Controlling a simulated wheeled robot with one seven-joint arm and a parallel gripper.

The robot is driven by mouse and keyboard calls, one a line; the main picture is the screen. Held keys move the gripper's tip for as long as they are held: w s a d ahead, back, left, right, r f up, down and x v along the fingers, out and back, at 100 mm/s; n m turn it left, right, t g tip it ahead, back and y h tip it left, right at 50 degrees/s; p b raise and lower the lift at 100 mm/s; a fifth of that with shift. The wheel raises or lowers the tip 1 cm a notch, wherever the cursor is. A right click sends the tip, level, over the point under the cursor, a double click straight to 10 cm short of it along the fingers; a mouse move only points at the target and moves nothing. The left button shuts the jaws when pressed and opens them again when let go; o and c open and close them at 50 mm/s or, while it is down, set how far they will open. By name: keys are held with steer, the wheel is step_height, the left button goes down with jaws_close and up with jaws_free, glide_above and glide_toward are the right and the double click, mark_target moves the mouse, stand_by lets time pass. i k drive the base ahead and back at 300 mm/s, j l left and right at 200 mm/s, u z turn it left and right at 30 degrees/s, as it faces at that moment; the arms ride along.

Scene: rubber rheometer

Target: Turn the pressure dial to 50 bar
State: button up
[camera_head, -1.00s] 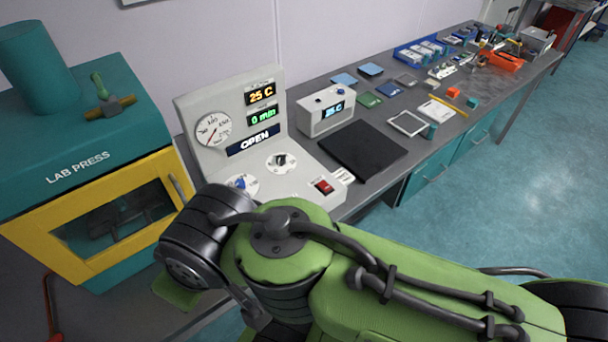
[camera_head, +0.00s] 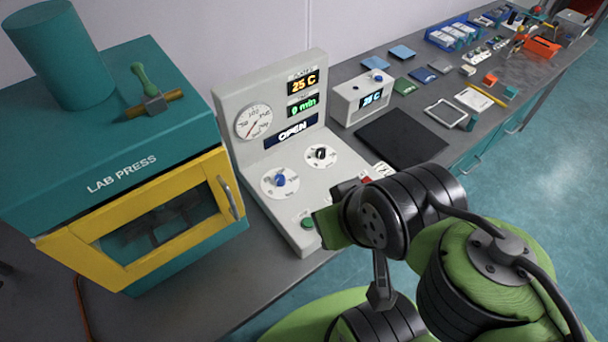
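The control panel (camera_head: 238,92) is a pale grey sloped console beside the press. Its round white gauge (camera_head: 254,122) has a red needle pointing to the lower left, near the low end. Two dials sit on the lower face: one with a blue knob (camera_head: 280,181) at left and one with a black knob (camera_head: 320,153) at right. Their markings are too small to read, so I cannot tell which sets pressure. The displays show 25 C, 0 min and OPEN. My arm's end is just right of the panel's lower front, apart from both knobs. My gripper's fingers are not visible.
The teal lab press (camera_head: 118,168) with a yellow-framed door stands left of the panel. A green button (camera_head: 307,223) sits at the panel's front; a red switch (camera_head: 366,181) is partly hidden by my arm. A small temperature box (camera_head: 361,100) and black mat (camera_head: 402,138) lie to the right.

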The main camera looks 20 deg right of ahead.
mark_target(280, 181)
steer(key=l+u, duration=0.15)
steer(key=u, duration=0.25)
steer(key=l+u, duration=0.2)
steer(key=u, duration=0.2)
steer(key=l+u, duration=0.15)
steer(key=u, duration=0.3)
steer(key=l+u, duration=0.15)
steer(key=u, duration=0.25)
